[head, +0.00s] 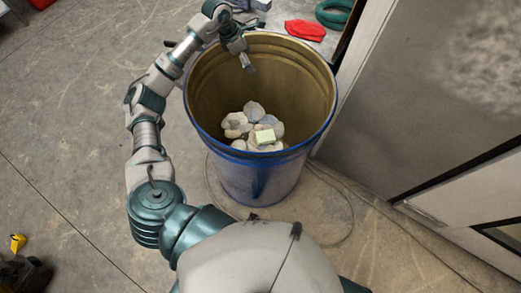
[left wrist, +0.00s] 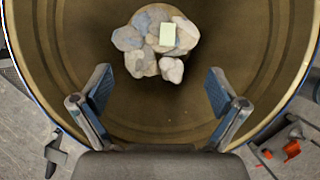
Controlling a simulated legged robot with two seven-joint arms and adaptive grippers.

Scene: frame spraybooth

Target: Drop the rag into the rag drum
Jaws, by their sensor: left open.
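The rag drum (head: 258,180) is a blue, open-topped drum with a brown inside, standing upright on the floor. Several crumpled whitish and bluish rags (head: 234,124) lie in a pile at its bottom. A small pale yellow-green folded piece (head: 265,136), perhaps the rag, lies on top of that pile; it also shows in the left wrist view (left wrist: 168,34). My left gripper (head: 250,68) is over the drum mouth near its far rim. In the left wrist view my left gripper (left wrist: 160,92) has its fingers wide apart with nothing between them. My right gripper is out of view.
A red flat item (head: 305,30) and a green coil (head: 334,13) lie behind the drum. A grey panel (head: 430,80) stands close on the right. A thin cable or hose loops on the floor around the drum. The floor at left is mostly clear.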

